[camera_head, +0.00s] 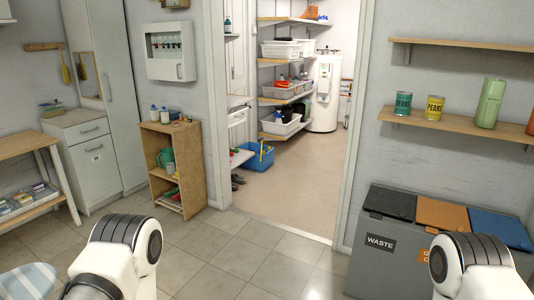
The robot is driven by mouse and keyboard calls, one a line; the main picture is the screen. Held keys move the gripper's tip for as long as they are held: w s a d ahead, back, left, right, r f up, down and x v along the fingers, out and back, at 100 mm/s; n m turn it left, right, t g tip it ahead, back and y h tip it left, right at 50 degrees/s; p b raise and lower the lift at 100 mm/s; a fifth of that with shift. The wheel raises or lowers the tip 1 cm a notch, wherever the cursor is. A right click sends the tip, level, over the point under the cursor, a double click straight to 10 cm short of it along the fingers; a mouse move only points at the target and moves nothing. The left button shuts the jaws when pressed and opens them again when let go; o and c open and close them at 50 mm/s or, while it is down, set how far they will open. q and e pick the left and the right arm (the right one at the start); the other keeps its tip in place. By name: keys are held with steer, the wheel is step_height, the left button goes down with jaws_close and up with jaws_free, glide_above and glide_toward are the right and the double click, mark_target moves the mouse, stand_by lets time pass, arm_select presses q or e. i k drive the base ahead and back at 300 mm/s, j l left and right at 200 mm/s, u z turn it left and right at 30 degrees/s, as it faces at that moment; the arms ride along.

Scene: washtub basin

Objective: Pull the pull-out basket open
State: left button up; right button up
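I cannot tell which thing is the pull-out basket. White baskets (281,125) stand on wooden shelves in the room beyond the doorway, and it is not clear whether any of them slides. A white cabinet (93,160) with a drawer front (88,131) stands at the left, and the drawer looks shut. Links of my two arms show at the bottom left and bottom right. Neither gripper is in view.
A grey sorting bin (376,243) marked WASTE, with black, orange and blue lids, stands at the right under a shelf (456,130) of cans. A small wooden shelf unit (196,168) stands left of the doorway. The tiled floor (240,252) between is clear.

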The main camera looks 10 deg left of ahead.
mark_target(234, 119)
steer(key=i+u, duration=0.1)
steer(key=i, duration=4.7)
steer(key=i+j+z, duration=0.15)
steer(key=i, duration=1.25)
